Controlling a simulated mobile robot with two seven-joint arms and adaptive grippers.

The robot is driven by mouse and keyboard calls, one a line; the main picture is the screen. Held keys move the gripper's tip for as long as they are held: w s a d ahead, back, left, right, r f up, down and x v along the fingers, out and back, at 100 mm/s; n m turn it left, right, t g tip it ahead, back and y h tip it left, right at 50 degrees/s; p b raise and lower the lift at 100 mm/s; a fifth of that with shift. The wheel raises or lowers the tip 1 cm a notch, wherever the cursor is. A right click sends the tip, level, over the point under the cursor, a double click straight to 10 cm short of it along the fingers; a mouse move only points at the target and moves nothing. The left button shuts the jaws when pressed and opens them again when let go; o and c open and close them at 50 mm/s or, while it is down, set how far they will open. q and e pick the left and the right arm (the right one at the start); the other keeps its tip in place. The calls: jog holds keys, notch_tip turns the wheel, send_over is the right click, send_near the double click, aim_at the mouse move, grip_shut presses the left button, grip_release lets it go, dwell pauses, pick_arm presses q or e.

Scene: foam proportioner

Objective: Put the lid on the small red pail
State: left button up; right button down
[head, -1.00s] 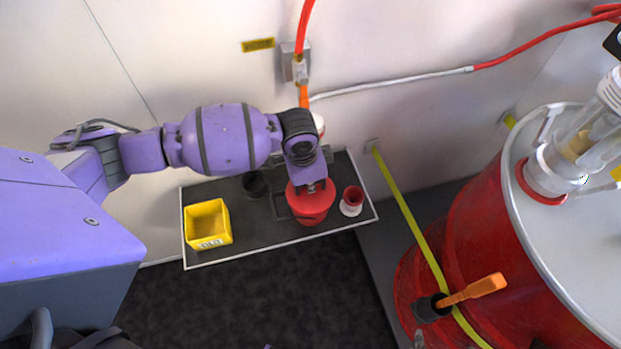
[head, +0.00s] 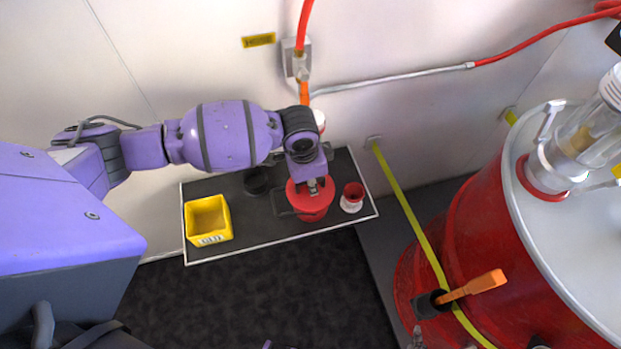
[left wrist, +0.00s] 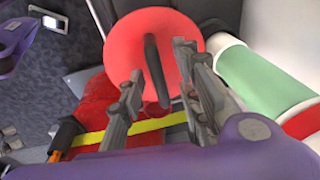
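The small red pail (head: 314,213) stands on the dark tray in the head view, below my left gripper (head: 314,188). A round red lid (left wrist: 184,28) with a dark bar handle (left wrist: 154,65) shows in the left wrist view. My left gripper's two fingers (left wrist: 158,70) are apart, one on each side of the handle, with gaps visible. The gripper hides part of the pail's top in the head view. I cannot tell whether the lid is seated on the pail. My right gripper is not in view.
The white-edged dark tray (head: 255,222) also holds a yellow bin (head: 208,220), a black cup (head: 256,181) and a red-and-white cup (head: 352,197) close right of the pail. A large red tank (head: 480,230) with a yellow strap stands at right. The wall is behind.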

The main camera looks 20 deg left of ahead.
pick_arm(q)
notch_tip(320, 180, up, 12)
jog(key=s, duration=0.1)
jog(key=shift+s+a, duration=0.3)
jog(key=shift+s, duration=0.05)
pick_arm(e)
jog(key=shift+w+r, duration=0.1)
